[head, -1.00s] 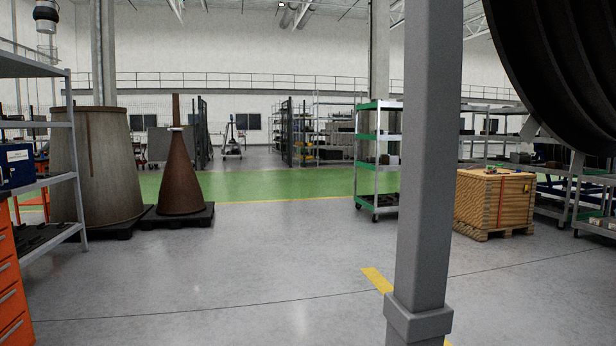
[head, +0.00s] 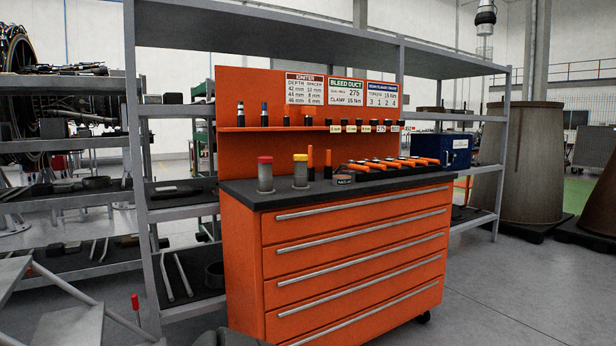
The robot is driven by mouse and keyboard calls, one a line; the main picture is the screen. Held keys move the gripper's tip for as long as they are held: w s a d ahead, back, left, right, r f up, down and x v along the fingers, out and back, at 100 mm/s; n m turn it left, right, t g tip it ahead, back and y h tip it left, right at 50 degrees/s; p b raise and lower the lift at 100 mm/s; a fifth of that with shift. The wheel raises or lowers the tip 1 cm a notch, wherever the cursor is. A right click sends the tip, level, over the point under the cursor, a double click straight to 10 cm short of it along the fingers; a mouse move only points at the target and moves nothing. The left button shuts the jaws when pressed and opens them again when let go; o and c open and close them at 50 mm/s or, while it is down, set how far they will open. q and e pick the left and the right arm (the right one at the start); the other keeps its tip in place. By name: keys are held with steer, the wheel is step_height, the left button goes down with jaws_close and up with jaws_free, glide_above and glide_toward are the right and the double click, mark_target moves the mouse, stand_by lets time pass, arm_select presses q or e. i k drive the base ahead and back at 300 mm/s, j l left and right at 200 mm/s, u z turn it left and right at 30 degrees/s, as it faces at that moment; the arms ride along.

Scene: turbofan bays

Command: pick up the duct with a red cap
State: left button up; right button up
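A metal duct with a red cap (head: 265,175) stands upright on the dark top of an orange tool cabinet (head: 350,265), near its left end. A similar duct with a yellow cap (head: 300,172) stands just to its right, apart from it. Neither of my grippers shows clearly in the head view, so nothing is seen in contact with the ducts.
Orange-handled tools (head: 395,163) and a dark ring (head: 343,180) lie on the cabinet top. A blue box (head: 441,150) stands behind its right end. Grey steps (head: 60,300) are at lower left. Floor at right (head: 520,290) is clear.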

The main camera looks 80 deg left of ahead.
mark_target(264, 178)
steer(key=u, duration=2.8)
steer(key=i+l, duration=0.2)
steer(key=i, duration=0.15)
steer(key=i+l+u, duration=0.15)
steer(key=i, duration=0.25)
